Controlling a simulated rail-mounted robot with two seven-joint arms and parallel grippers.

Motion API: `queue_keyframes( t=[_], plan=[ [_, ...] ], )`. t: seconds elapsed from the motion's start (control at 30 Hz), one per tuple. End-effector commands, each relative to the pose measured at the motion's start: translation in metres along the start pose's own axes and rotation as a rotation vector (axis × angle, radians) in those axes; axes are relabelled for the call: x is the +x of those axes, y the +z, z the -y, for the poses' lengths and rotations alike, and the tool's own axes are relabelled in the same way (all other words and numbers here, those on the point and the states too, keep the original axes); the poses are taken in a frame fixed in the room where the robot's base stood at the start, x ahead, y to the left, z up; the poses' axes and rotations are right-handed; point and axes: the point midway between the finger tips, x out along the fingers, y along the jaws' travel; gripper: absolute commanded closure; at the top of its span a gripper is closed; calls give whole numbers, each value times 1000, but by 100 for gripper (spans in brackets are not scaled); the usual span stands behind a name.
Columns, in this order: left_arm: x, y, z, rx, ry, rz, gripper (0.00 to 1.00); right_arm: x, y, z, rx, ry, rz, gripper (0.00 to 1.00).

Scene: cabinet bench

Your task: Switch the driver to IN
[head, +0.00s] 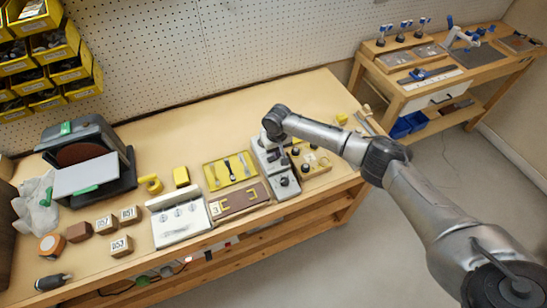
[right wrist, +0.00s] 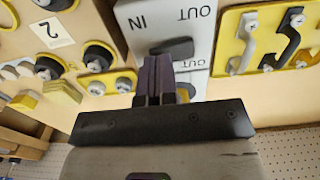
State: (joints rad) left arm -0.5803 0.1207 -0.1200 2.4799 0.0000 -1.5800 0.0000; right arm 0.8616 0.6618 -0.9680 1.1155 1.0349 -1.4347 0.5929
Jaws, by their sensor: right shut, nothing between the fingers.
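The driver appears to be the pale grey unit with IN and OUT lettering (right wrist: 190,28), which shows upside down in the right wrist view. A dark switch piece (right wrist: 180,48) sits on its face between the lettering and my fingers. My right gripper (right wrist: 156,82) is shut and empty, its fingertips just beside or against this dark piece; I cannot tell if they touch. In the head view a grey unit (head: 287,188) stands at the bench's right part, partly hidden by my right arm, whose wrist is above it. The switch's exact setting is unclear. My left gripper is not in view.
A white switch panel (head: 158,238), wooden blocks and a sander (head: 118,147) stand further left.

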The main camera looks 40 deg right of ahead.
Motion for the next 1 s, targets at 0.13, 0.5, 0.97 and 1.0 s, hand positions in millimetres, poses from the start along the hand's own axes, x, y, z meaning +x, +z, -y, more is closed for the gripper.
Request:
queue_keyframes(
  t=[0.13, 0.5, 0.97, 1.0],
  plan=[
    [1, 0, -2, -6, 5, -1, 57, 3, 0, 0, 0, 0, 0, 100],
    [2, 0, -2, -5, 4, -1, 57, 8, 0, 0, 0, 0, 1, 100],
    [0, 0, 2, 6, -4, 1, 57, 8, 0, 0, 0, 0, 1, 100],
    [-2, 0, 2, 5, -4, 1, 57, 6, 0, 1, 0, -1, 1, 100]
  ],
)
